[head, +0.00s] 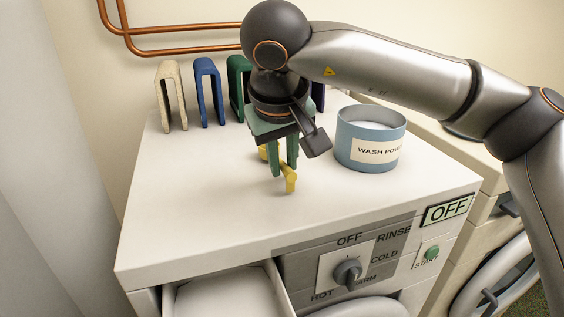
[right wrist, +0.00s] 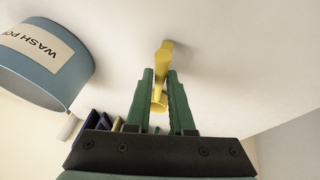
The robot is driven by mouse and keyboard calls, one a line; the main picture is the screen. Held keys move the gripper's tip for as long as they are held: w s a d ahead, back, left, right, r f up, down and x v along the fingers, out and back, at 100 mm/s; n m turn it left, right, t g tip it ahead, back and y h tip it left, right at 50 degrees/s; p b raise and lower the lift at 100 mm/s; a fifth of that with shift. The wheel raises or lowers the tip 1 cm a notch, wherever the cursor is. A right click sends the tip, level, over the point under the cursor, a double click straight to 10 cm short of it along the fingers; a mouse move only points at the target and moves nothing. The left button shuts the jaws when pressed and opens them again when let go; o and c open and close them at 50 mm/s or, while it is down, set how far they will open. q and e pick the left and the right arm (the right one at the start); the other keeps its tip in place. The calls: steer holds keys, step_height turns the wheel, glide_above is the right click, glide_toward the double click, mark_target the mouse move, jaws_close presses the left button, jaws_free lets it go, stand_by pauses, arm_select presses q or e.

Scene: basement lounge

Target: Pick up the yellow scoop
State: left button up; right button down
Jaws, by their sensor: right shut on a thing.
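The yellow scoop (head: 290,180) is at the top of the white washing machine, between the fingers of my right gripper (head: 287,168). In the right wrist view the scoop (right wrist: 163,62) runs between the two green fingers of my right gripper (right wrist: 160,75), which are shut on it. Part of the scoop is hidden behind the fingers in the head view. I cannot tell whether the scoop touches the machine top. My left gripper is not in view.
A blue wash powder tub (head: 352,148) stands just right of the gripper; it also shows in the right wrist view (right wrist: 72,82). Several upright folded pieces, including a blue one (head: 207,92), stand along the back. The front left of the machine top (head: 190,215) is clear. A drawer (head: 230,292) is open below.

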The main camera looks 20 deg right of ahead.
step_height(320, 180, up, 2)
steer(key=shift+r, duration=0.25)
steer(key=s+a+r+p, duration=0.1)
steer(key=s+r, duration=0.9)
steer(key=s, duration=0.4)
steer(key=shift+a, duration=0.25)
steer(key=shift+s+f, duration=0.1)
